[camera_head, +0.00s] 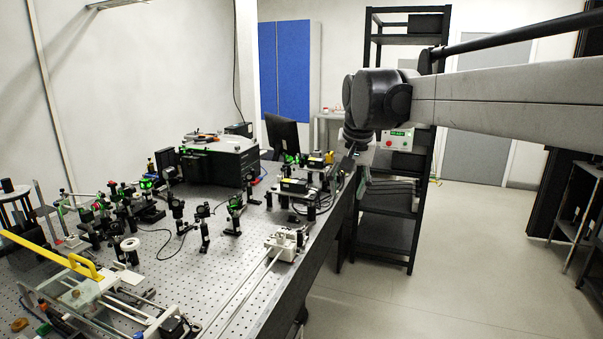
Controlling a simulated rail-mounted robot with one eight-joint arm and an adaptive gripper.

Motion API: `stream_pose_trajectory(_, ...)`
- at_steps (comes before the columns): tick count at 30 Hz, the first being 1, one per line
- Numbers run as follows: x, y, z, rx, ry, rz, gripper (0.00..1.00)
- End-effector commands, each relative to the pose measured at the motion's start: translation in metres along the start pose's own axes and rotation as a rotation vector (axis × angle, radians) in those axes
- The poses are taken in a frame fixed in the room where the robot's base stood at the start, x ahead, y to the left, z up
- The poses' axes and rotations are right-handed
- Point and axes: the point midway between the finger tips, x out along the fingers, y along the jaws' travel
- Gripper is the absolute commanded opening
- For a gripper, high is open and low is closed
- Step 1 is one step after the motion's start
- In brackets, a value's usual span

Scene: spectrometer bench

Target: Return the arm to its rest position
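My arm (510,97) reaches in from the right edge, well above the floor. Its dark wrist joint hangs in front of the black shelf rack, near the right edge of the optical table (225,262). My gripper (348,162) points down below the wrist, by the far right corner of the table. It is small and dark against the background, so its fingers cannot be made out. I see no object clearly held in it.
Several optical mounts (204,236) and a black box (222,159) stand on the table. A yellow-handled device (57,250) is at the near left. The black shelf rack (388,233) stands behind my wrist. The floor (470,265) at right is clear.

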Motion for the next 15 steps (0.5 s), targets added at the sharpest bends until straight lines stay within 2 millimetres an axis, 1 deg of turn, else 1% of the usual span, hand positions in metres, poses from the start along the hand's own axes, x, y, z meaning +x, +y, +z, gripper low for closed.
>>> stream_pose_trajectory(1, -0.005, 0.009, 0.014, -0.006, 0.011, -0.001, 0.39)
stream_pose_trajectory(6, -0.018, 0.035, 0.057, -0.030, 0.054, -0.006, 0.39)
stream_pose_trajectory(11, -0.024, 0.058, 0.100, -0.055, 0.094, -0.008, 0.39)
stream_pose_trajectory(15, -0.025, 0.077, 0.140, -0.077, 0.129, -0.008, 0.39)
